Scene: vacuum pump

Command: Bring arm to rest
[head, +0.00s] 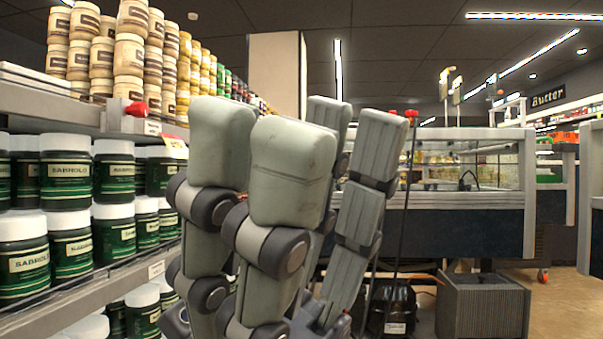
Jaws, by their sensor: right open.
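My right gripper (311,118) fills the middle of the head view, close to the camera, with its thick grey jointed fingers pointing up. The fingers stand apart, and nothing shows between them. The lighter fingers are at left and in front; the darker, ridged ones are at right and farther back. The gripper's base and the arm behind it are mostly cut off at the bottom edge. My left gripper is not in view. The gripper looks clear of the shelf at left, though the exact gap cannot be told.
A shelf (60,97) at left holds green jars (113,172) and stacked cream jars (129,55). Behind the gripper stand a glass display counter (450,200), a black machine (392,308) with a hose and a grey box (483,308). Open floor (562,310) shows at lower right.

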